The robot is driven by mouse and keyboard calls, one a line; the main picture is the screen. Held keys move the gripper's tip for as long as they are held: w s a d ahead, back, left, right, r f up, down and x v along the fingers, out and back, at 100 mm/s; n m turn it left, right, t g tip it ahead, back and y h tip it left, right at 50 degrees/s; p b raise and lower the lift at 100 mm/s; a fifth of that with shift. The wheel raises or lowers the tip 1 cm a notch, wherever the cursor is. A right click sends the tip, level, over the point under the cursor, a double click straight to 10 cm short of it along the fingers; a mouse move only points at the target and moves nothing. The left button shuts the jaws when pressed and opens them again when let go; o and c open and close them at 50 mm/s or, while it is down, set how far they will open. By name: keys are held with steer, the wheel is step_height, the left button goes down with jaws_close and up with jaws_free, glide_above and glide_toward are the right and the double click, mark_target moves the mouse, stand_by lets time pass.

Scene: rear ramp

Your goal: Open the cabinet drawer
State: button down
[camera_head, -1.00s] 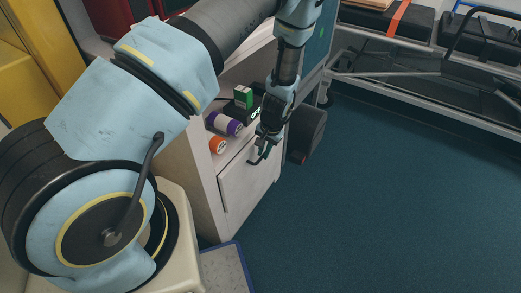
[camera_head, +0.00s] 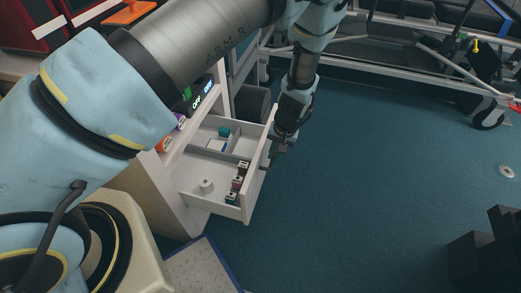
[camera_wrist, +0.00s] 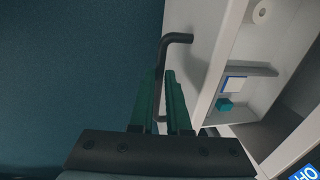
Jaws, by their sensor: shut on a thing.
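The white cabinet drawer (camera_head: 247,190) is pulled well out of the cabinet (camera_head: 158,191) in the head view. Inside it lie a pale roll (camera_head: 206,186), several small boxes or bottles (camera_head: 237,183) and a teal item (camera_head: 224,132). In the wrist view the drawer front (camera_wrist: 203,62) carries a dark bar handle (camera_wrist: 176,38). My gripper (camera_wrist: 160,100) is shut on this handle, its green fingers on either side of the bar. In the head view my gripper (camera_head: 283,146) is at the outer face of the drawer front.
Orange and purple rolls (camera_head: 168,141) and a dark device with lit text (camera_head: 199,98) sit on the shelf above the drawer. A wheeled metal frame (camera_head: 400,45) stands at the back. The blue floor (camera_head: 370,190) is clear in front; a dark block (camera_head: 490,252) is at lower right.

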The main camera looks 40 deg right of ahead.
steer(key=shift+s+d, duration=0.4)
steer(key=shift+s, duration=0.1)
steer(key=c, duration=0.9)
jaws_free()
steer(key=r, duration=0.3)
steer(key=s+r, duration=0.1)
steer(key=r, duration=0.3)
steer(key=d+r, duration=0.1)
steer(key=r, duration=0.2)
steer(key=shift+s+d+r, duration=0.1)
steer(key=shift+s+r, duration=0.15)
steer(key=shift+r, duration=0.05)
